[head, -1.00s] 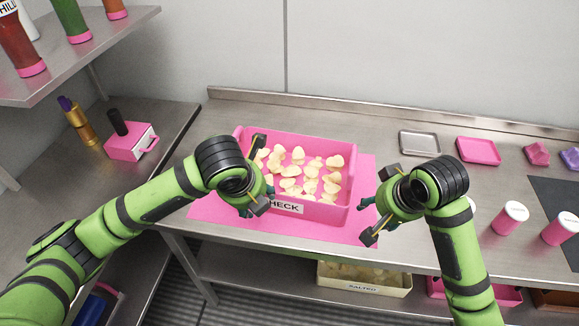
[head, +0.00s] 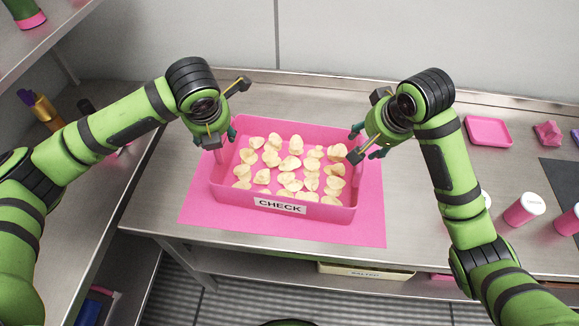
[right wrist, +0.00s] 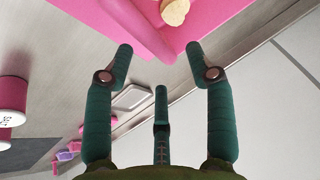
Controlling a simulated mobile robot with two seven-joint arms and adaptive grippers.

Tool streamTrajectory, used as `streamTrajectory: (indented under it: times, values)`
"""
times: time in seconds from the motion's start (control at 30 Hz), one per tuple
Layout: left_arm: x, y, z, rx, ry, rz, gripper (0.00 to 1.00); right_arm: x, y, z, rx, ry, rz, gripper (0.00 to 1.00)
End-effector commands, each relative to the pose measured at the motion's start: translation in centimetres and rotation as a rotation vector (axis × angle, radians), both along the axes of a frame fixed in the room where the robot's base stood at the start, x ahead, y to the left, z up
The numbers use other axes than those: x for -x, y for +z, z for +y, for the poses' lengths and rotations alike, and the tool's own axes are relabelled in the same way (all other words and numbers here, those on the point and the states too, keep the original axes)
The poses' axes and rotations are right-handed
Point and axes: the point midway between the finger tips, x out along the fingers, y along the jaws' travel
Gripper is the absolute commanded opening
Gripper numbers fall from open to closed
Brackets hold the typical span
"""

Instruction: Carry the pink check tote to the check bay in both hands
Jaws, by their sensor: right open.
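The pink check tote (head: 230,197) stands on a pink mat (head: 340,230) on the steel counter. It has a white CHECK label on its front and holds several pale yellow chips (head: 290,163). My left gripper (head: 215,137) is at the tote's far left corner, its fingers apart; its exact contact with the wall is hidden. My right gripper (head: 367,142) is open at the far right corner, close to the rim. In the right wrist view, the open fingers (right wrist: 160,60) have nothing between them, and the tote's pink wall (right wrist: 135,25) lies just beyond the tips.
A pink tray (head: 488,131), a pink item (head: 547,133) and white-lidded pink drums (head: 524,209) stand to the right. A shelf unit (head: 70,230) with a gold bottle (head: 42,110) is at the left. A pale bin (head: 365,272) sits on the shelf below.

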Motion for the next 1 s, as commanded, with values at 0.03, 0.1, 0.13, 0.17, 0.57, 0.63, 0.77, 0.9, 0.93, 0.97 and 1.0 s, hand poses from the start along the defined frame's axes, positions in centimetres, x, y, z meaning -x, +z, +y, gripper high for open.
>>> streamTrajectory:
  times: [0.03, 0.1, 0.13, 0.17, 0.57, 0.63, 0.77, 0.9, 0.93, 0.97, 1.0]
  values:
    - [-0.3, -0.8, 0.1, 0.000, 0.002, 0.004, 0.55, -0.3, -0.9, 0.1, 0.001, 0.000, 0.005, 0.55]
    - [-0.7, -1.8, 0.2, 0.000, 0.002, 0.004, 0.55, -0.7, -1.8, 0.2, 0.001, 0.000, 0.004, 0.55]
    - [-0.9, -2.1, 0.3, 0.000, 0.000, 0.002, 0.55, -0.8, -2.2, 0.3, 0.002, 0.000, 0.005, 0.55]
    - [-1.0, -2.5, 0.3, 0.000, 0.001, 0.002, 0.55, -1.0, -2.6, 0.3, 0.001, 0.000, 0.003, 0.55]
    - [-1.9, -4.3, 0.5, 0.001, -0.001, -0.001, 0.55, -1.9, -4.4, 0.6, 0.001, 0.001, 0.000, 0.55]
    - [-1.9, -4.3, 0.5, 0.001, -0.001, -0.001, 0.55, -1.9, -4.4, 0.6, 0.001, 0.001, 0.001, 0.55]
    - [-1.9, -4.3, 0.5, 0.001, -0.001, -0.001, 0.27, -1.9, -4.3, 0.6, 0.001, 0.001, 0.001, 0.27]
    - [-1.9, -4.3, 0.5, 0.002, -0.002, 0.000, 0.00, -1.9, -4.3, 0.6, 0.001, 0.002, 0.001, 0.00]
    - [-1.9, -4.3, 0.5, 0.002, -0.002, 0.000, 0.00, -1.9, -4.4, 0.6, 0.001, 0.002, 0.002, 0.00]
    - [-1.9, -4.3, 0.5, 0.002, -0.002, 0.000, 0.00, -1.9, -4.4, 0.6, 0.000, 0.003, 0.001, 0.00]
    - [-1.9, -4.3, 0.5, 0.002, -0.002, 0.000, 0.00, -1.8, -4.4, 0.7, 0.000, 0.003, 0.001, 0.00]
